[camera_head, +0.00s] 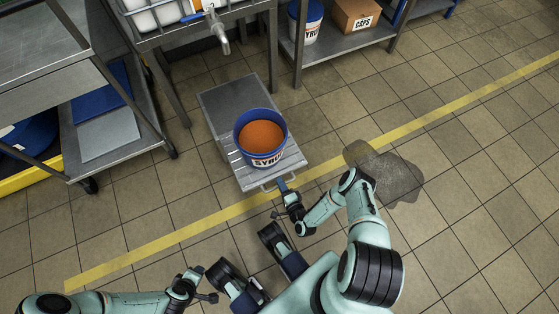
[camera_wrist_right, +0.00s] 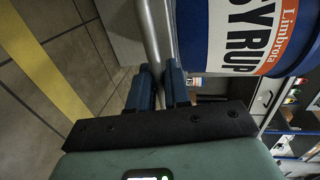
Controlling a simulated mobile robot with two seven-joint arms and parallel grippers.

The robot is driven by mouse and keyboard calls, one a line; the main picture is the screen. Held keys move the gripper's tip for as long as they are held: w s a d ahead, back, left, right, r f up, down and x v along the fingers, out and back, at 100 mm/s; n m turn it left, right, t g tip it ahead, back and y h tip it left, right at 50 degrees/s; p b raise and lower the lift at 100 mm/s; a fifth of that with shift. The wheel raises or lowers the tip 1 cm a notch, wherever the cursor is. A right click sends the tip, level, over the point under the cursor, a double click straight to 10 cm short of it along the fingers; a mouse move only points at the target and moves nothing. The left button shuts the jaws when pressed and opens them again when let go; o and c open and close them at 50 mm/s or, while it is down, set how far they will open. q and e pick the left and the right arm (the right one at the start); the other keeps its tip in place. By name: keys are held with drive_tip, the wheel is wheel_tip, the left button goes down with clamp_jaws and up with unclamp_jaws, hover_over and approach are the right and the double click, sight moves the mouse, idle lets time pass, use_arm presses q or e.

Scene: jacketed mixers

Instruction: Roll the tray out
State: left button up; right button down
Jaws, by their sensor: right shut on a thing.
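The grey metal tray (camera_head: 233,98) reaches out from beneath the rack toward me, with a bar handle across its front. A blue bucket (camera_head: 262,138) labelled SYRUP stands upright on its front part, filled with something orange-brown; its side also shows in the right wrist view (camera_wrist_right: 240,35). My right gripper (camera_head: 285,188) is shut on the handle, and in the right wrist view the bar (camera_wrist_right: 153,40) runs between its blue fingers. My left gripper (camera_head: 207,282) is low in the head view, away from the tray; its fingers are unclear.
A tap (camera_head: 219,32) hangs from the rack above the tray's rear. A wheeled metal cart (camera_head: 110,130) stands to the left and a shelf with a CAPS box (camera_head: 355,15) at the back right. A dark wet-looking patch (camera_head: 400,180) lies right of my right arm. A yellow line crosses the floor.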

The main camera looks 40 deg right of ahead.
use_arm(q)
drive_tip(key=shift+w+r, duration=0.1)
drive_tip(key=shift+w, duration=0.05)
use_arm(e)
drive_tip(key=shift+s+a+f, duration=0.1)
drive_tip(key=shift+s+a, duration=0.05)
drive_tip(key=shift+s, duration=0.15)
drive_tip(key=c, duration=1.3)
unclamp_jaws()
